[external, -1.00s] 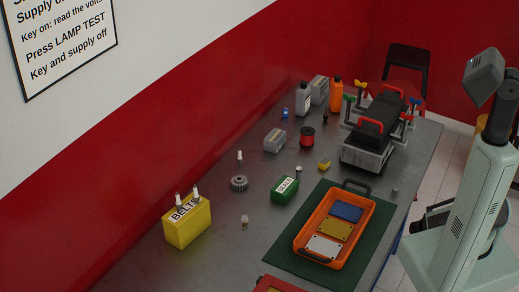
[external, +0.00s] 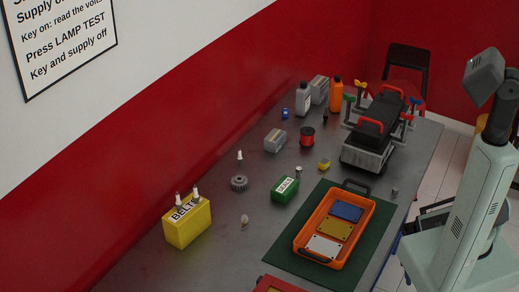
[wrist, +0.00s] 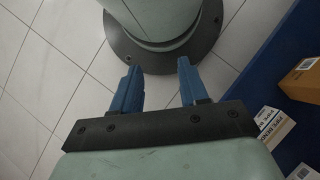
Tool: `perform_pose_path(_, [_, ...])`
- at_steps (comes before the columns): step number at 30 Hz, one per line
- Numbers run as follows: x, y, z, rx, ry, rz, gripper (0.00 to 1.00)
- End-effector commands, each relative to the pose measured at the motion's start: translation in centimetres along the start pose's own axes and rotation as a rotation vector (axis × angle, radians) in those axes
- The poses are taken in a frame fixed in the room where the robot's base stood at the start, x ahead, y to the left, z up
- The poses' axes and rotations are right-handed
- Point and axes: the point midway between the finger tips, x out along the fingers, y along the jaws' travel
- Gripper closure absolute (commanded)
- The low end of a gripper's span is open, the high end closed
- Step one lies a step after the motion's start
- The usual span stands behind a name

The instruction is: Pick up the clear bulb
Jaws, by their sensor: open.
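A small pale, rounded object (external: 244,221) stands on the grey bench in the external view, right of the yellow BELTS box. It looks like the clear bulb, but it is too small to be sure. My gripper (wrist: 158,78) shows in the wrist view with its two blue fingers apart and nothing between them. It is over the tiled floor by my own base, away from the bulb. The fingertips cannot be made out in the external view.
The yellow BELTS box (external: 187,224) holds spark plugs. A gear (external: 239,183), green box (external: 285,189) and orange tray (external: 300,246) with coloured plates surround the bulb. A black engine trainer (external: 375,134) stands farther back. Cartons (wrist: 302,79) lie right in the wrist view.

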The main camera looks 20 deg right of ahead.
Motion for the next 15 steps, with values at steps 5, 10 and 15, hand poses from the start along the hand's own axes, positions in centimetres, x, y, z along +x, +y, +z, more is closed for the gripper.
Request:
perform_pose_path(5, [0.0,0.0,0.0,0.000,0.000,0.000,0.46])
perform_pose_path(10, [-0.1,0.0,-0.1,0.001,0.003,0.000,0.46])
perform_pose_path(15, [-1.5,0.9,-2.7,0.034,0.066,-0.009,0.46])
